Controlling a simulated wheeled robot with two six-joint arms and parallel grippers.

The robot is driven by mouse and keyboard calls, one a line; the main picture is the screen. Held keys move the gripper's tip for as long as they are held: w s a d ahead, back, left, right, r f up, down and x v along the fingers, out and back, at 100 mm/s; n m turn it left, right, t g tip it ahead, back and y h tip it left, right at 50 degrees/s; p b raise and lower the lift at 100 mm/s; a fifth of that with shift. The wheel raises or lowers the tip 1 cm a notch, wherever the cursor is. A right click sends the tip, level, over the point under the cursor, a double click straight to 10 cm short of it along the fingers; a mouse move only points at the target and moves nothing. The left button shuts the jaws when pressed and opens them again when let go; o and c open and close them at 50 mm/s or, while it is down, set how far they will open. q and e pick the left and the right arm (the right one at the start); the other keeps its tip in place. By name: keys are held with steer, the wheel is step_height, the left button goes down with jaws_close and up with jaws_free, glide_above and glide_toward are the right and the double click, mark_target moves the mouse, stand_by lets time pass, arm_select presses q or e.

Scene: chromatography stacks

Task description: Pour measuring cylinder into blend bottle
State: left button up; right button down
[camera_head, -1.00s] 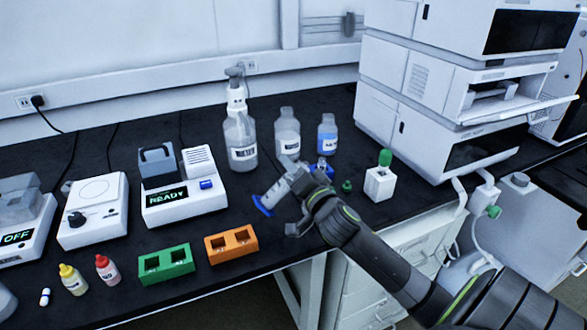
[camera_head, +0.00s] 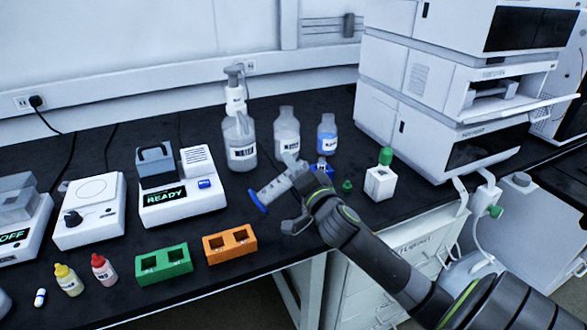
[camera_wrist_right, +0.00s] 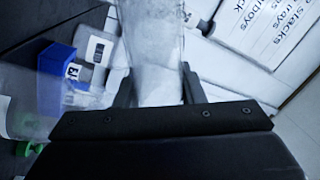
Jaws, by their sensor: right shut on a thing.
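The measuring cylinder (camera_head: 271,191) is clear with a blue base. My right gripper (camera_head: 300,183) is shut on it and holds it steeply tilted, base to the lower left and mouth end to the upper right. In the right wrist view the clear cylinder (camera_wrist_right: 155,45) sits between the two fingers. Behind it stand a clear bottle (camera_head: 287,131) with a white label and a bottle with blue liquid (camera_head: 327,136). Their labels are too small to read surely, so I cannot tell which is the blend bottle. My left gripper is out of view.
A pump bottle (camera_head: 239,135) stands left of the clear bottle. A blue block (camera_head: 322,168), a loose green cap (camera_head: 347,186) and a green-capped square bottle (camera_head: 380,181) are near my gripper. Orange (camera_head: 230,252) and green (camera_head: 164,271) racks lie in front. The instrument stack (camera_head: 440,100) blocks the right.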

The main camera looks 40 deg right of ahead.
steer(key=shift+m, duration=0.3)
steer(key=shift+d+m+b, duration=0.1)
steer(key=shift+m+b, duration=0.3)
steer(key=shift+m, duration=0.1)
steer(key=shift+m+h, duration=0.4)
steer(key=shift+m, duration=0.1)
steer(key=shift+d+b, duration=0.1)
steer(key=shift+b, duration=0.2)
steer(key=shift+d+r+m, duration=0.1)
steer(key=shift+m, duration=0.8)
steer(key=shift+s, duration=0.1)
